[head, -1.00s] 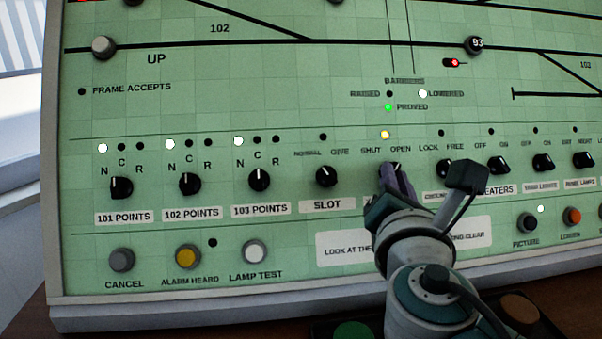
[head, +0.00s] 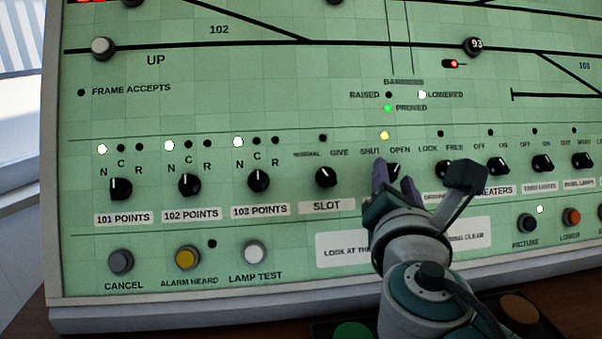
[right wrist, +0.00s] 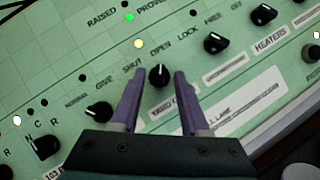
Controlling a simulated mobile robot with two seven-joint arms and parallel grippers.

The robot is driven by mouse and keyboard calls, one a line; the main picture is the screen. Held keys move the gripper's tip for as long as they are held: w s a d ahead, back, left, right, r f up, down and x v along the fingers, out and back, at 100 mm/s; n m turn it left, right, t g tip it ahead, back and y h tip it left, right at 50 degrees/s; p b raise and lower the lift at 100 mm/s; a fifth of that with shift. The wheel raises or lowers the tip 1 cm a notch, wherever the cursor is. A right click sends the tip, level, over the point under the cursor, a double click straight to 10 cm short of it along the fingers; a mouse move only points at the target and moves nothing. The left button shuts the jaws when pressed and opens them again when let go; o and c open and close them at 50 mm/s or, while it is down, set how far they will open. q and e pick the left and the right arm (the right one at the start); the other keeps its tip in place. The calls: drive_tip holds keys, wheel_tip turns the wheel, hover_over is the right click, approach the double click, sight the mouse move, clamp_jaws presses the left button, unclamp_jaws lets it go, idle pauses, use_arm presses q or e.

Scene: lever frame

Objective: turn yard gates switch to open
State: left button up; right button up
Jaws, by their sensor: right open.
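The yard gates switch (right wrist: 160,76) is a round black knob with a white pointer mark, on the green panel under the SHUT and OPEN words. In the right wrist view its mark points up toward OPEN. An amber lamp (right wrist: 138,43) above it is lit. My right gripper (right wrist: 158,75) is open, with one purple finger on each side of the knob and a gap to each. In the head view the right gripper (head: 396,175) partly covers the knob (head: 394,170). The label below is partly hidden. My left gripper is not in view.
The slot knob (head: 326,177) is to the left, and the lock/free knob (head: 444,169) is close on the right, partly behind my arm. Lamp test (head: 254,253) and other push buttons lie lower down. The green proved lamp (head: 388,108) is lit.

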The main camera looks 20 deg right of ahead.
drive_tip(key=shift+s, duration=0.1)
drive_tip(key=v, duration=0.9)
drive_tip(key=shift+s+a, duration=0.25)
drive_tip(key=shift+s, duration=0.05)
